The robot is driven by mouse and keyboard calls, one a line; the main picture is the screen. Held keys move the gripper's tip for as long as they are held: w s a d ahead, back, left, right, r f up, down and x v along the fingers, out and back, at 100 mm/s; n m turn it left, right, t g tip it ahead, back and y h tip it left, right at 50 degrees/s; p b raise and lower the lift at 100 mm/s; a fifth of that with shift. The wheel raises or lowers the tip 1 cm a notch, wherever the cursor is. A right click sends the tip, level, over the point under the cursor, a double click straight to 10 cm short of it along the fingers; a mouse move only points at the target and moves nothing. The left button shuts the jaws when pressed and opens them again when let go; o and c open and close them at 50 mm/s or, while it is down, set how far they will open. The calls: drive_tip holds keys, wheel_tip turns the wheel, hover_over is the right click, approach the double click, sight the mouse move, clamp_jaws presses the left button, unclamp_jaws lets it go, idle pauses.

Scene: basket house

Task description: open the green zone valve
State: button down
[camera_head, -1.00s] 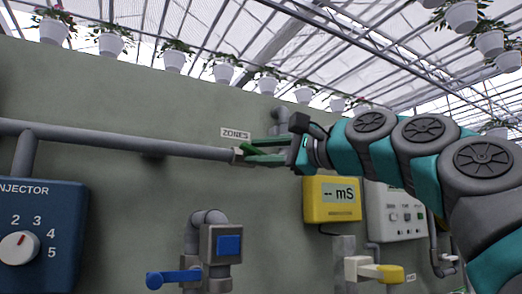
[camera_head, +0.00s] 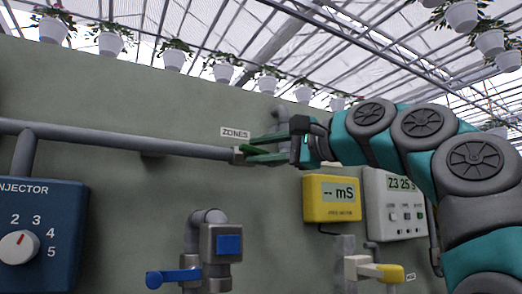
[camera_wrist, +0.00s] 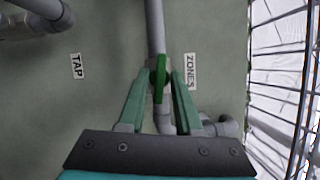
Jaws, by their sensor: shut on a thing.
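The green valve handle (camera_wrist: 159,78) shows in the wrist view on the grey pipe, beside the ZONES label. It points roughly along the pipe there. My gripper (camera_wrist: 166,80) is shut on the handle, with one finger on each side. In the head view my gripper (camera_head: 247,155) reaches in from the right to the end of the pipe, below the ZONES label (camera_head: 235,132). The fingers largely hide the handle in that view.
A blue-handled valve (camera_head: 175,277) and a yellow-handled valve (camera_head: 382,272) stand below. A yellow mS meter (camera_head: 331,199) and a white controller (camera_head: 398,205) reading about "Z3 25 s" hang under my arm. A blue injector box (camera_head: 40,235) is at left.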

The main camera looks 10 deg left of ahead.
drive_tip(key=shift+a+f, duration=0.1)
drive_tip(key=shift+f, duration=0.05)
idle(0.8)
drive_tip(key=c, duration=0.9)
unclamp_jaws()
drive_tip(key=shift+b+v, duration=0.5)
drive_tip(key=shift+v, duration=3.45)
drive_tip(key=shift+o, duration=0.3)
